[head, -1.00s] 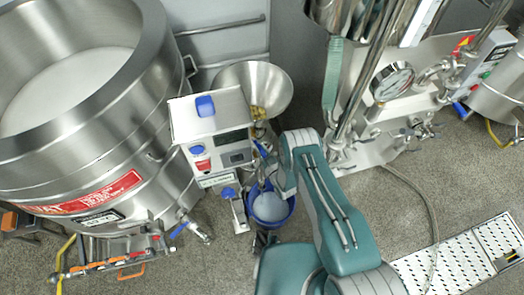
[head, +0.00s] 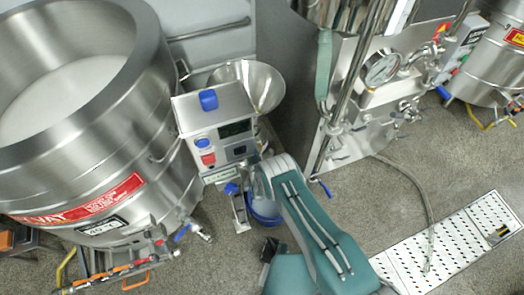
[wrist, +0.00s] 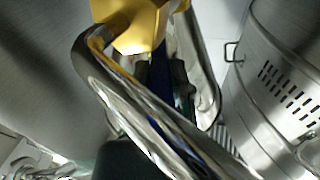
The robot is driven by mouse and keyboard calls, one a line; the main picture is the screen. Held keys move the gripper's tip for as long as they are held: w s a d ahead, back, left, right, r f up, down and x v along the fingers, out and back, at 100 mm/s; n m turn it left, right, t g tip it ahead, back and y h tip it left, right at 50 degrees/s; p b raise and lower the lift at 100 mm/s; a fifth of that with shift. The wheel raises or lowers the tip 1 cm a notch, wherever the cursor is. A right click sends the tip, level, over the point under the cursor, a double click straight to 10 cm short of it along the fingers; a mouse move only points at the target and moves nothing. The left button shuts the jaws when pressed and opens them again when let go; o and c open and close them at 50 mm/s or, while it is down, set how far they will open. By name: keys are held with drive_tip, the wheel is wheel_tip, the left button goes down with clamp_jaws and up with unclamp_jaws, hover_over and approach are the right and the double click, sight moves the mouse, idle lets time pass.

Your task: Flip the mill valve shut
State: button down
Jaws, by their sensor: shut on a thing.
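The colloid mill (head: 218,140) stands beside the big vat in the head view, with a steel funnel hopper (head: 262,88) behind it. My arm covers the mill's outlet side there, and hides my gripper and the valve. In the wrist view my gripper (wrist: 162,76) shows as dark fingers partly behind a curved steel pipe (wrist: 130,103). The fingers are shut on a blue strip, the valve lever (wrist: 160,82), which runs down behind the pipe. A yellow faceted part (wrist: 135,25) is just above. The lever's far end and its exact angle are hidden.
A blue bucket (head: 264,216) is on the floor below the mill, partly covered by my arm. The steel vat (head: 95,150) fills the left. Piping with a gauge (head: 383,68) stands to the right. A hose (head: 425,205) and a floor grate (head: 440,250) lie at lower right.

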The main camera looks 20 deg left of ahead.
drive_tip(key=shift+s+a+m+t+h, duration=0.2)
drive_tip(key=shift+a+m+t+h, duration=0.1)
drive_tip(key=shift+a+m+h, duration=0.25)
drive_tip(key=shift+r+h, duration=0.1)
drive_tip(key=shift+h, duration=0.15)
drive_tip(key=c, duration=0.5)
unclamp_jaws()
drive_tip(key=shift+c, duration=0.2)
drive_tip(key=shift+d, duration=0.1)
drive_tip(key=shift+s+d, duration=0.15)
drive_tip(key=shift+s, duration=0.05)
drive_tip(key=v, duration=1.1)
drive_tip(key=shift+s+f, duration=0.25)
drive_tip(key=shift+f, duration=0.05)
